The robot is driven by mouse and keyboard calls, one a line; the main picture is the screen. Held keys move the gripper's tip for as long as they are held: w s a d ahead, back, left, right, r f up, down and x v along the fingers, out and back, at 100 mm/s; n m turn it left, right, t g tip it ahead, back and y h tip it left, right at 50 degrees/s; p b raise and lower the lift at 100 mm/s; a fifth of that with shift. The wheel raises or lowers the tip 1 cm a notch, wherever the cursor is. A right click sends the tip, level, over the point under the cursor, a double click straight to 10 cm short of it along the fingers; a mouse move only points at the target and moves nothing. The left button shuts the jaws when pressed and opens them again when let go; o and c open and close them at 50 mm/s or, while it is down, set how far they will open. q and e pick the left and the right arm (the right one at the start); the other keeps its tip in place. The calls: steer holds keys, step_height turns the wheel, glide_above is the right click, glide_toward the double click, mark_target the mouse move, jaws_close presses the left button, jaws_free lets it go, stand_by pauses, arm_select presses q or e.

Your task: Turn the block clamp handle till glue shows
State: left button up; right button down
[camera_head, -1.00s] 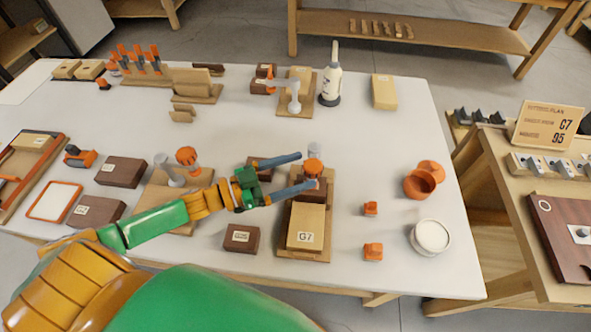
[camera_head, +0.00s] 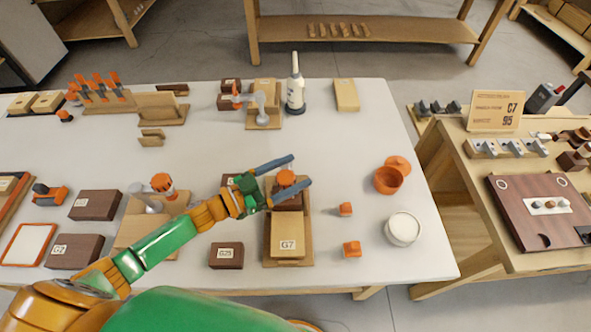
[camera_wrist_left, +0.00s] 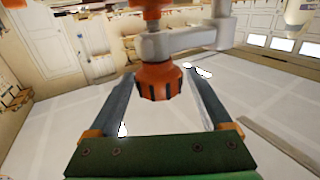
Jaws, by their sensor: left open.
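My left gripper (camera_head: 300,174) is open, with its two blue-grey fingers to either side of the orange handle (camera_head: 287,177) of the block clamp. In the left wrist view the orange ribbed handle (camera_wrist_left: 158,82) sits between the open fingers, with space on both sides. A grey clamp arm (camera_wrist_left: 185,38) runs behind it. The clamp stands on a wooden base that holds a dark block (camera_head: 288,201) and a light block labelled G7 (camera_head: 288,238). The gripper partly hides the clamp in the head view. I see no glue at the blocks. My right gripper is not in view.
A second clamp with an orange handle (camera_head: 161,182) stands to the left. A dark block (camera_head: 226,256) lies left of the G7 block. Small orange pieces (camera_head: 346,209), a white tub (camera_head: 403,228) and an orange pot (camera_head: 388,180) stand to the right. A white bottle (camera_head: 295,88) stands behind.

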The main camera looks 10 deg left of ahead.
arm_select(q)
steer(key=shift+x, duration=1.05)
steer(key=shift+s+a, duration=0.1)
steer(key=shift+s, duration=0.05)
steer(key=shift+c, duration=0.8)
jaws_close()
steer(key=shift+f+m+g+h+b, duration=0.2)
steer(key=shift+m+g+h+b, duration=0.4)
steer(key=shift+g+b, duration=0.2)
steer(key=m+g+b, duration=0.1)
steer(key=m+g+h+b, duration=0.1)
steer(key=b, duration=0.1)
steer(key=s+m+g+h+b, duration=0.1)
steer(key=g, duration=0.1)
steer(key=shift+d+f+b, duration=0.15)
steer(key=shift+d+b, duration=0.15)
steer(key=shift+b, duration=0.05)
steer(key=shift+s+d+r+m+g+h+b, duration=0.1)
steer(key=shift+m+g+h+b, duration=0.25)
steer(key=shift+m+g+b, duration=0.35)
steer(key=shift+s+r+m+g+h+b, duration=0.15)
steer(key=shift+m+g+h+b, duration=0.35)
steer(key=shift+g, duration=0.4)
steer(key=shift+o, duration=0.8)
jaws_free()
steer(key=shift+r, duration=0.1)
